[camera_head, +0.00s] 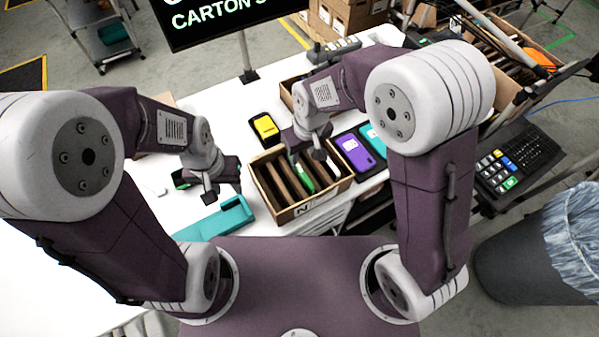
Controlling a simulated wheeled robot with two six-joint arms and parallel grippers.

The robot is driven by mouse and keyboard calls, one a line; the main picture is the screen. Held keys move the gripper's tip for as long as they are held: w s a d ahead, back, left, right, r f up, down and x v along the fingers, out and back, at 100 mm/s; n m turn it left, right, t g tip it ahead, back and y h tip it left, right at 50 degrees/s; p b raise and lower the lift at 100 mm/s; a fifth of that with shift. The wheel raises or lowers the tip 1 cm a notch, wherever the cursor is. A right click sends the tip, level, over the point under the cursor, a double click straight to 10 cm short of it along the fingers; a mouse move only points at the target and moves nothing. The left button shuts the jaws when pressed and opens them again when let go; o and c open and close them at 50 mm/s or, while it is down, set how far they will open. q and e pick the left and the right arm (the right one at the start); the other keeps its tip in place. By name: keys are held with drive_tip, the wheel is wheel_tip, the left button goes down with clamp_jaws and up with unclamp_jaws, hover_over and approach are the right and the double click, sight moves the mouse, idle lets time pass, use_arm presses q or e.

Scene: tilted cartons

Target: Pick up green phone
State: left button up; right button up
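A green phone (305,176) stands on edge in a slot of the open brown carton (285,214), towards its right side. Its upper part is partly hidden by my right gripper (316,152). This gripper is over the carton's back right part, close above the phone; I cannot tell whether it touches it or how far its fingers are apart. My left gripper (209,193) is left of the carton, above the white table, and its finger gap is not clear.
A teal tray-like piece (222,218) lies left of the carton. A yellow phone (264,127) lies behind it; a purple phone (356,153) lies to its right. A black keypad (517,163) and a bin (515,260) stand at the right.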

sight(300, 169)
drive_tip(key=f, duration=0.3)
drive_tip(key=shift+s+a+f, duration=0.2)
drive_tip(key=shift+s+f, duration=0.05)
drive_tip(key=shift+f, duration=0.05)
drive_tip(key=shift+w+a+f, duration=0.1)
drive_tip(key=shift+w+f, duration=0.05)
drive_tip(key=shift+f+p, duration=0.35)
drive_tip(key=shift+p, duration=0.05)
drive_tip(key=f, duration=0.4)
drive_tip(key=shift+w+p, duration=0.2)
drive_tip(key=shift+p, duration=0.15)
drive_tip(key=shift+w+f, duration=0.2)
use_arm(q)
drive_tip(key=shift+s+d+r, duration=0.15)
drive_tip(key=shift+s+r, duration=0.1)
drive_tip(key=shift+r, duration=0.6)
use_arm(e)
drive_tip(key=shift+s, duration=0.1)
clamp_jaws()
